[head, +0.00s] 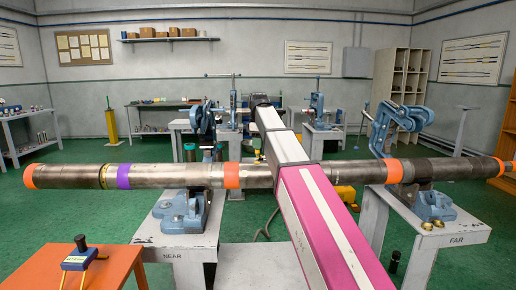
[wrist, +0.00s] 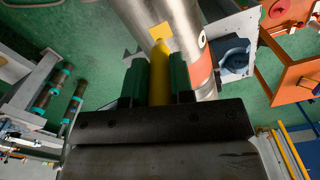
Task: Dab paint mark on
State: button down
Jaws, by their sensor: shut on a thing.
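My gripper (wrist: 158,78) is shut on a yellow paint marker (wrist: 159,85), held between green fingers in the wrist view. The marker's tip points at the bare metal pipe (wrist: 187,28). A yellow patch (wrist: 161,31) shows on the pipe right at the tip; I cannot tell whether the tip touches it. In the head view the long pipe (head: 170,175) lies level across the stands marked NEAR (head: 180,235) and FAR (head: 450,235). It has orange bands (head: 232,175) and a purple band (head: 124,176). My arm hides most of my gripper there.
Blue vises stand under the pipe at the near (head: 183,213) and far (head: 434,206) stands. The far vise's raised yoke (head: 397,122) rises above the pipe. An orange table (head: 85,275) with a black-handled tool (head: 80,255) is at front left. Green floor lies open around.

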jog(key=shift+r, duration=2.4)
